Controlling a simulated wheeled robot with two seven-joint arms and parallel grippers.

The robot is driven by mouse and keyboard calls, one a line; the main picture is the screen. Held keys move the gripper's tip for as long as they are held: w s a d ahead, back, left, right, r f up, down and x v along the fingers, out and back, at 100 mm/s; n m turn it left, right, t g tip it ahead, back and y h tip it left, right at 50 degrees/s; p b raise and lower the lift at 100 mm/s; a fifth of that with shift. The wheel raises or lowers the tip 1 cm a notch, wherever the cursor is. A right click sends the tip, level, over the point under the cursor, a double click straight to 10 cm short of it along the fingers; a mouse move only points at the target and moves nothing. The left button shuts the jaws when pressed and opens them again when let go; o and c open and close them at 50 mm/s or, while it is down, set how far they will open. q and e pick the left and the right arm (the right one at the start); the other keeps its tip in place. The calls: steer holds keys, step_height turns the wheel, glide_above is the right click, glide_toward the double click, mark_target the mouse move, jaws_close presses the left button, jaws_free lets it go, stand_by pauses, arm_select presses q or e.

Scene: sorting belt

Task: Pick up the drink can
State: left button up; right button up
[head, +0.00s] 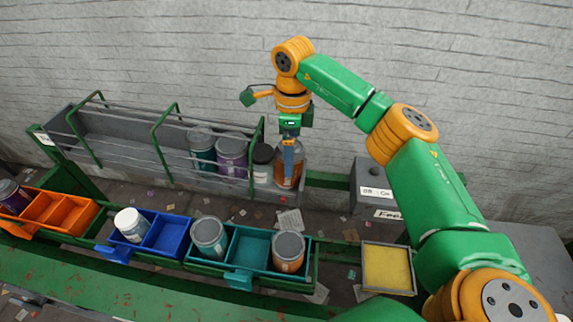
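My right arm comes in from the right, and its gripper (289,166) points down at an orange-brown can (298,172) at the right end of the grey railed trough. A finger overlaps the can's front and hides part of it; I cannot tell whether the fingers are closed on it. Left of it in the trough stand a white container with a dark lid (262,166), a purple can (232,158) and a teal can (202,152). No label readable here tells which one is the drink can. My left gripper is not in view.
Green rails (163,140) rise over the trough. In front are an orange tray (62,222), a blue tray (166,252) and a teal tray (235,277), with several containers in them. A yellow-topped box (388,268) stands right. A grey box (370,187) stands behind.

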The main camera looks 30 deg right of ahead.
steer(key=f, duration=0.1)
steer(key=f+p, duration=0.1)
steer(key=f, duration=0.1)
steer(key=shift+w+a, duration=0.1)
steer(key=shift+a, duration=0.1)
steer(key=shift+f, duration=0.45)
steer(key=c, duration=1.1)
steer(key=shift+r, duration=0.4)
steer(key=shift+c, duration=0.2)
step_height(320, 180, up, 9)
steer(key=shift+f+b, duration=0.2)
steer(key=shift+b, duration=0.7)
steer(key=shift+r, duration=0.4)
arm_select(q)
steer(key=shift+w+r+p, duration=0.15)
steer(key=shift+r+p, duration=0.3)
arm_select(e)
steer(key=s+a+r, duration=0.4)
steer(key=s+a, duration=0.2)
steer(key=s, duration=0.3)
steer(key=shift+a, duration=0.35)
